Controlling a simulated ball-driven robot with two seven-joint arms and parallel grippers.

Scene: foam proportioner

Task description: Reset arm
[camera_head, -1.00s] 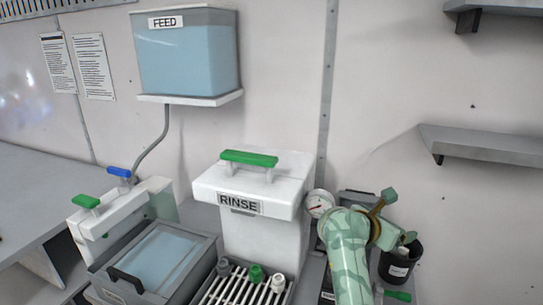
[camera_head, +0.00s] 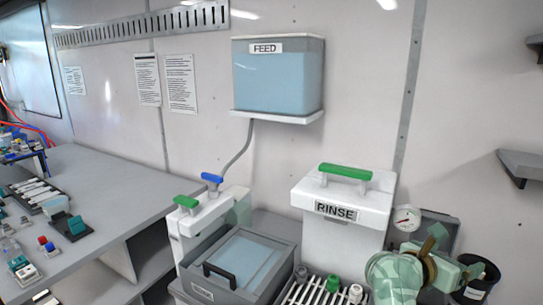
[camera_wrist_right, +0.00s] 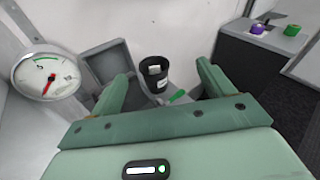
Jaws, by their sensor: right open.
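My right arm with its pale green gripper (camera_head: 440,262) is at the lower right of the head view, in front of the gauge and the black cup. In the right wrist view the two fingers of my right gripper (camera_wrist_right: 163,92) stand wide apart with nothing between them. Beyond them are a black cup (camera_wrist_right: 153,72) with a white label and a small green-handled item (camera_wrist_right: 177,97). My left gripper is not in view.
A white RINSE box (camera_head: 345,212) with a green handle stands left of my right arm. A grey basin (camera_head: 235,262), a rack (camera_head: 318,292) with bottles and a dial gauge (camera_head: 407,217) are close by. A FEED tank (camera_head: 278,75) hangs on the wall. A cluttered bench (camera_head: 110,185) is at left.

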